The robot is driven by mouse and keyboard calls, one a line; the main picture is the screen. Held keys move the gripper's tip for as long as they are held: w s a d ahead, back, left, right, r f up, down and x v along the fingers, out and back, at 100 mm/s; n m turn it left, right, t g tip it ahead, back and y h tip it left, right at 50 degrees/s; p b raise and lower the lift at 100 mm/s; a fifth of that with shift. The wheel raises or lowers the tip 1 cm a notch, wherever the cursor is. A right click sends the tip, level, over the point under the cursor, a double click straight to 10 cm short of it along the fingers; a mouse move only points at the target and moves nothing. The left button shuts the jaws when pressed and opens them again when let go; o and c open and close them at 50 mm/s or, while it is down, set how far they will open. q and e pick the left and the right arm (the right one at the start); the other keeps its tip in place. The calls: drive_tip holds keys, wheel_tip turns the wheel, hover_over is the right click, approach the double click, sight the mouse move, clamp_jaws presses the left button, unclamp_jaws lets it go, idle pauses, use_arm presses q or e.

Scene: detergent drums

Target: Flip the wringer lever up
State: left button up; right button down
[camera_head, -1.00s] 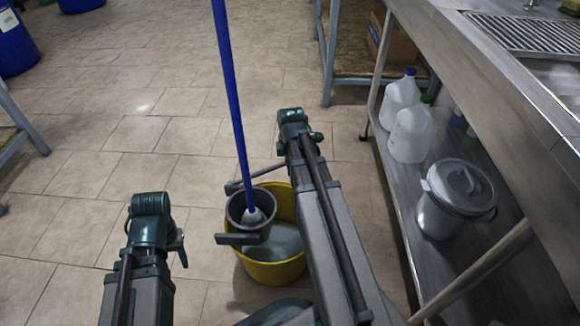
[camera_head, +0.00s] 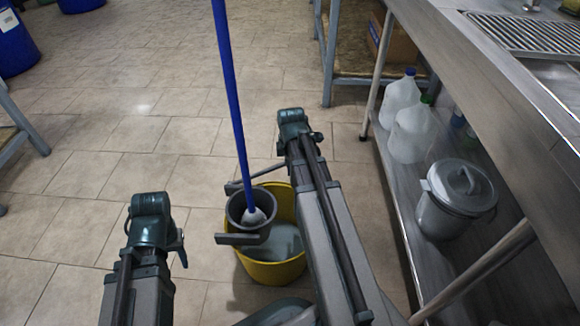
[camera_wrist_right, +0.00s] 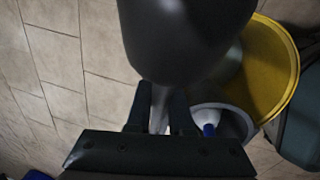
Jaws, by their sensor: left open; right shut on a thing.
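The yellow bucket (camera_head: 272,272) stands on the floor with the grey wringer (camera_head: 235,208) on its left side. Both also show in the wrist view, as a yellow rim (camera_wrist_right: 284,62) and a grey ring (camera_wrist_right: 238,122). A blue-handled mop (camera_head: 232,100) stands in the wringer, slightly tilted. The wringer lever (camera_head: 262,171) is a thin grey bar running right until my right arm hides it. In the wrist view my right gripper (camera_wrist_right: 160,108) is shut on the lever's pale shaft, with the lever's thick dark grip (camera_wrist_right: 185,35) close to the camera. My left arm shows, but its fingers do not.
A steel counter runs along the right; its low shelf (camera_head: 395,190) holds white jugs (camera_head: 411,133) and a lidded grey pail (camera_head: 455,200). A table with a box (camera_head: 398,42) stands behind. Blue drums (camera_head: 15,45) stand far left. The tiled floor between is clear.

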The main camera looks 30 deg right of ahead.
sight(275, 168)
drive_tip(key=r+p, duration=0.1)
drive_tip(key=w+a+r+h+p, duration=0.1)
drive_tip(key=r, duration=0.1)
drive_tip(key=a+r+g+h+p, duration=0.1)
drive_tip(key=p, duration=0.1)
drive_tip(key=shift+w+r, duration=0.15)
drive_tip(key=shift+w, duration=0.1)
drive_tip(key=shift+w+a+r+g, duration=0.1)
drive_tip(key=shift+a+r+g, duration=0.15)
drive_tip(key=shift+r+g, duration=0.05)
drive_tip(key=c, duration=0.8)
unclamp_jaws()
drive_tip(key=p+v, duration=0.7)
drive_tip(key=shift+a+r, duration=0.15)
drive_tip(key=shift+a, duration=0.05)
